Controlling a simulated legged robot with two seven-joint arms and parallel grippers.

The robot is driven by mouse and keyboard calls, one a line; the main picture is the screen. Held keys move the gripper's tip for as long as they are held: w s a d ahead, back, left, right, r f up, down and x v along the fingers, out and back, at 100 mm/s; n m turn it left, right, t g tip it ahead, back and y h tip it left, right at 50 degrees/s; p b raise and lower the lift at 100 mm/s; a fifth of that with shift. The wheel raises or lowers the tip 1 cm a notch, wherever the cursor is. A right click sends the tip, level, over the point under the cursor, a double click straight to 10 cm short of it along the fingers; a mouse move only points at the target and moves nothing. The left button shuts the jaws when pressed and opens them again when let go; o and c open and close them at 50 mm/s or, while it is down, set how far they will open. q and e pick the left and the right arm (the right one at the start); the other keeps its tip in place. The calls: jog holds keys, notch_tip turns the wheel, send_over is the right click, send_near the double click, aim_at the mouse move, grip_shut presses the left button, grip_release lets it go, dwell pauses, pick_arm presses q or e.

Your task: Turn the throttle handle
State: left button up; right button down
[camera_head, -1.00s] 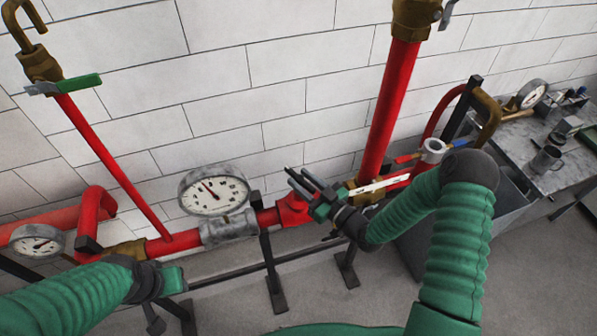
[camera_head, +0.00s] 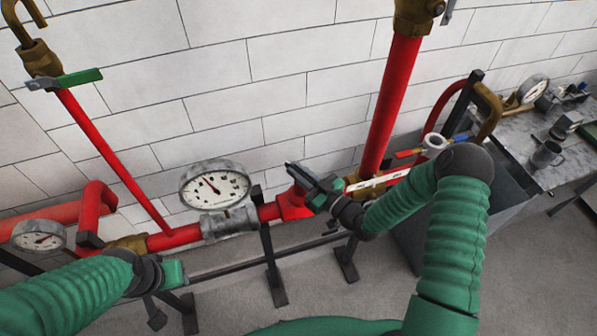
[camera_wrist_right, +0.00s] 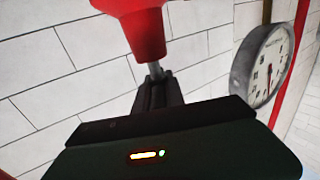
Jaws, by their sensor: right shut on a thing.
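My right gripper (camera_head: 300,176) is near the middle of the head view, in front of the red pipe fitting (camera_head: 293,203). In the right wrist view its dark fingers (camera_wrist_right: 157,88) are closed on a thin grey metal rod (camera_wrist_right: 155,69). This rod joins a flared red part (camera_wrist_right: 142,30); I take it for the throttle handle, though its label is not visible. The fingers hide most of the rod's end. My left gripper (camera_head: 178,274) is low at the left, below the red pipe; its fingers cannot be made out.
A round gauge (camera_head: 214,186) stands left of my right gripper. A white lever (camera_head: 378,183) is just right of it, and a tall red pipe (camera_head: 392,100) rises behind. A workbench (camera_head: 520,150) with a mug (camera_head: 546,155) is at the right. Black supports (camera_head: 272,265) stand below.

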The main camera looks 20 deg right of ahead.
jog(key=shift+w+f+n+g+y+b, duration=0.1)
jog(key=shift+f+n+g+y+b, duration=0.15)
jog(key=shift+n+g+y+b, duration=0.6)
jog(key=shift+r+n+g+y+b, duration=0.15)
jog(key=shift+n+g+y+b, duration=0.2)
jog(key=shift+n+y+b, duration=0.45)
jog(key=shift+r+m+p, duration=0.1)
jog(key=shift+m+p, duration=0.15)
jog(key=shift+p, duration=0.05)
jog(key=c, duration=1.4)
grip_release()
jog(key=shift+d, duration=0.1)
jog(key=shift+s, duration=0.2)
